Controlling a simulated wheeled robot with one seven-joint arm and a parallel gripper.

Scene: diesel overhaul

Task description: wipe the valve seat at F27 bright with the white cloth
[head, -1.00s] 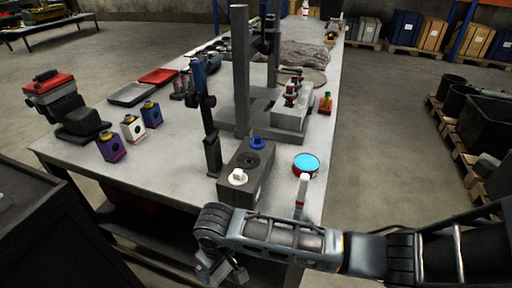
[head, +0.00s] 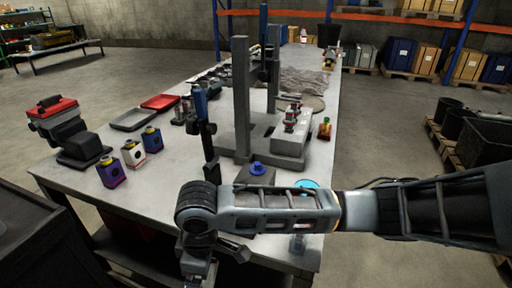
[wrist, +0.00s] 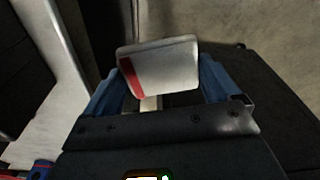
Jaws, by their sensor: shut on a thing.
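My gripper (wrist: 162,82) is shut on a flat white piece with a red stripe, which I take as the white cloth (wrist: 172,66). It sits between the blue jaws in the wrist view. In the head view my arm reaches in from the right and its wrist hangs down at the table's near edge; the cloth cannot be made out there. A grey block casting (head: 292,133) stands on the table beyond my arm, with red and silver parts on top. No F27 label is legible, and I cannot pick out the valve seat.
A dark block with a blue knob (head: 257,168) is partly hidden behind my arm, as is a blue-topped tin (head: 307,185). A grey post (head: 242,100) and a blue-handled upright tool (head: 203,115) stand nearby. Small bottles (head: 134,154) and trays (head: 133,119) are at left.

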